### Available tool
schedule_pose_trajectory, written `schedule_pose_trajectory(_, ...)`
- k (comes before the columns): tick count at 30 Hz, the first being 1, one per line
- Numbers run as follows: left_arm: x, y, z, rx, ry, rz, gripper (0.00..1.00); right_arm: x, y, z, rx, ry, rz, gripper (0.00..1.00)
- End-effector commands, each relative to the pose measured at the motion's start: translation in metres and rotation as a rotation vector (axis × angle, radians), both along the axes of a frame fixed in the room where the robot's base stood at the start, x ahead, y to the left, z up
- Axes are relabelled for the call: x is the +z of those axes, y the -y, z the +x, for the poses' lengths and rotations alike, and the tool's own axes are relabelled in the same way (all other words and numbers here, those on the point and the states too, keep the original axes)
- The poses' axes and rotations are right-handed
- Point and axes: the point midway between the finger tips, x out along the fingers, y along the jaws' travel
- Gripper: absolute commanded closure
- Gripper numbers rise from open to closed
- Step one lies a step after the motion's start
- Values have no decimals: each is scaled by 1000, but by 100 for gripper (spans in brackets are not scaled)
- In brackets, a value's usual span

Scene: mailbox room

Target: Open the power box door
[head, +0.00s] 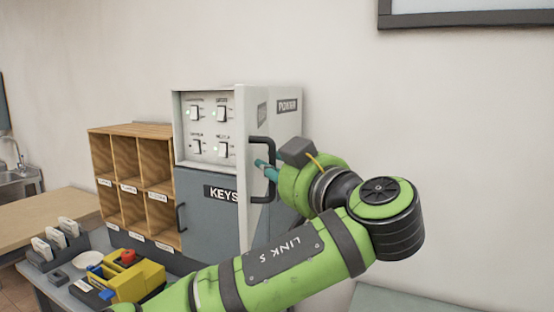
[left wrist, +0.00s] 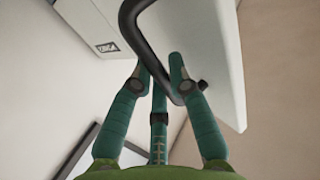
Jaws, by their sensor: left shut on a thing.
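The power box (head: 288,130) is a white cabinet with a POWER label on its side. Its door (head: 243,190) stands swung open at the right, and a panel (head: 207,127) with several switches shows inside. The dark door handle (head: 262,145) is a bent bar on the door's outer face. My left gripper (head: 266,172) reaches in from the right and is shut on this handle. In the left wrist view, the teal fingers (left wrist: 161,78) close around the handle (left wrist: 135,27), beside the white door (left wrist: 207,50). My right gripper is out of view.
A grey compartment (head: 203,222) marked KEYS sits below the switch panel. Left of it stand wooden pigeonholes (head: 130,130). A wall frame (head: 470,20) hangs upper right.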

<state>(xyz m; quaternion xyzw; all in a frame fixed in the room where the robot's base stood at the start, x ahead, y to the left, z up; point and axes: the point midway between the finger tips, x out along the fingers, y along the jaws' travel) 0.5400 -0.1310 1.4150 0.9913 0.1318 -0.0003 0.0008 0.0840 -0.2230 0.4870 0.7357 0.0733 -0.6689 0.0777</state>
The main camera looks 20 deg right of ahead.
Motion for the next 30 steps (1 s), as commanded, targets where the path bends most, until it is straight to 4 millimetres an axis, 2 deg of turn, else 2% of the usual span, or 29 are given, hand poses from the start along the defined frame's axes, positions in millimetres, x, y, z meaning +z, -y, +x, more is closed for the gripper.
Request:
schedule_pose_trajectory(7,5,-1,1,1,13,-1,100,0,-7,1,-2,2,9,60)
schedule_pose_trajectory(8,5,-1,1,1,13,-1,74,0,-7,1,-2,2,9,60)
schedule_pose_trajectory(9,5,-2,1,1,13,-1,58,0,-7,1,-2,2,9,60)
schedule_pose_trajectory(10,5,-2,1,1,13,-1,56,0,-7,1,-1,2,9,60)
schedule_pose_trajectory(25,1,-1,0,-1,4,0,56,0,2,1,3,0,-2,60)
schedule_pose_trajectory(30,-2,-1,-1,-24,3,-1,56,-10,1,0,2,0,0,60)
